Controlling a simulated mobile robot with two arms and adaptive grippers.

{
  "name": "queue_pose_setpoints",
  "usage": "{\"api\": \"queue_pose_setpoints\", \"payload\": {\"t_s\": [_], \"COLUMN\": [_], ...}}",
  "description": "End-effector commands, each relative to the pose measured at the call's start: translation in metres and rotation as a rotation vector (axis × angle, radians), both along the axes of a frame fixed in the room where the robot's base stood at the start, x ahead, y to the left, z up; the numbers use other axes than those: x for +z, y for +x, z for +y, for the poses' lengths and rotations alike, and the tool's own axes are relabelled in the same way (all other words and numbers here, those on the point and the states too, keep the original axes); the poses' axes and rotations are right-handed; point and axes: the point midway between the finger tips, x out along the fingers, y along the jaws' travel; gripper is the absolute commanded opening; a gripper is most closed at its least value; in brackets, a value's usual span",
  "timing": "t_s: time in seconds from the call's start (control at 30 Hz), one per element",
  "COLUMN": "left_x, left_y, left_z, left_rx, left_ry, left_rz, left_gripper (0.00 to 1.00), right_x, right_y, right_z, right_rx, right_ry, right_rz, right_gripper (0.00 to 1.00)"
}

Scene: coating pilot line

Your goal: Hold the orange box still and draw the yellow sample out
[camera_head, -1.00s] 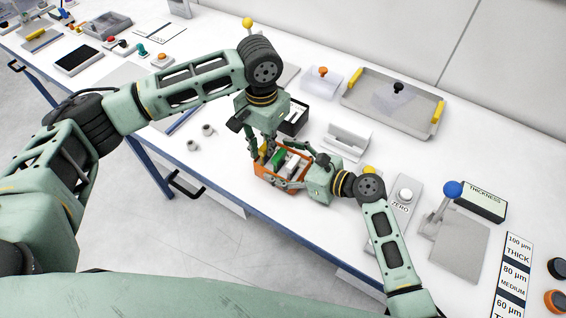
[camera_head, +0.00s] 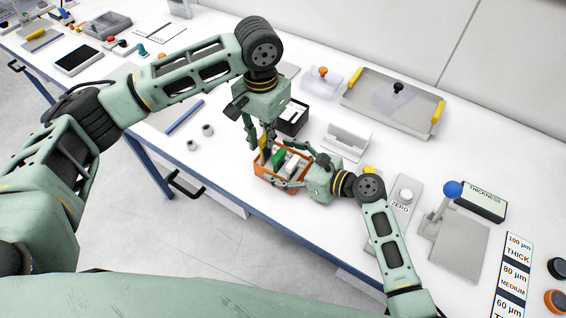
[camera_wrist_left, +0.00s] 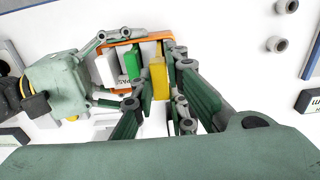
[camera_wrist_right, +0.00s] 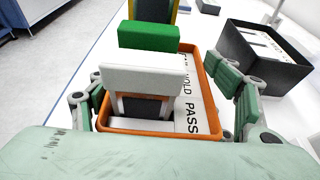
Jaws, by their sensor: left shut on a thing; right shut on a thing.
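The orange box (camera_head: 272,178) stands on the white bench in the head view. My right gripper (camera_wrist_right: 165,95) is shut on the orange box (camera_wrist_right: 210,62), with one finger on each side of it. The yellow sample (camera_wrist_left: 158,77) is upright between the fingers of my left gripper (camera_wrist_left: 158,97), which is shut on it from above. In the right wrist view only a small part of the yellow sample shows at the top, behind the green one. Whether its lower end is clear of the box is hidden. A green sample (camera_wrist_right: 148,36) and a white sample (camera_wrist_right: 142,78) stand in the box.
A black open box (camera_wrist_right: 265,55) stands close to the orange box. A white holder (camera_head: 345,141) and a tray with yellow handles (camera_head: 395,105) are behind. The ZERO device (camera_head: 403,196) is to the right. Two small grey cups (camera_head: 200,137) stand to the left.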

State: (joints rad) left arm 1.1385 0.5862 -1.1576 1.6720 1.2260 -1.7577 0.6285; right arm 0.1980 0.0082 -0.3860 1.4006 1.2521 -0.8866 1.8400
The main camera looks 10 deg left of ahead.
Motion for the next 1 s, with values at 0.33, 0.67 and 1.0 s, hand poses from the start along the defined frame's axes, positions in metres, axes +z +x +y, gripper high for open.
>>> {"api": "queue_pose_setpoints", "payload": {"t_s": [0.33,0.67,1.0], "left_x": [0.0049,0.0047,0.0047], "left_y": [-0.0002,-0.0001,-0.0001], "left_z": [0.0001,0.0005,0.0006], "left_rx": [0.0,0.0,0.0], "left_ry": [0.0,0.001,0.001], "left_rz": [0.0,0.001,0.001], "left_gripper": [0.0,0.0,0.0], "right_x": [-0.002,-0.0009,0.0006], "right_y": [-0.0012,-0.0004,-0.0013], "right_z": [0.0001,0.0,-0.0044], "right_rx": [0.002,0.001,-0.001], "right_ry": [-0.002,-0.001,-0.001], "right_rz": [0.005,0.002,0.0], "right_gripper": [0.42,0.94,0.94]}}
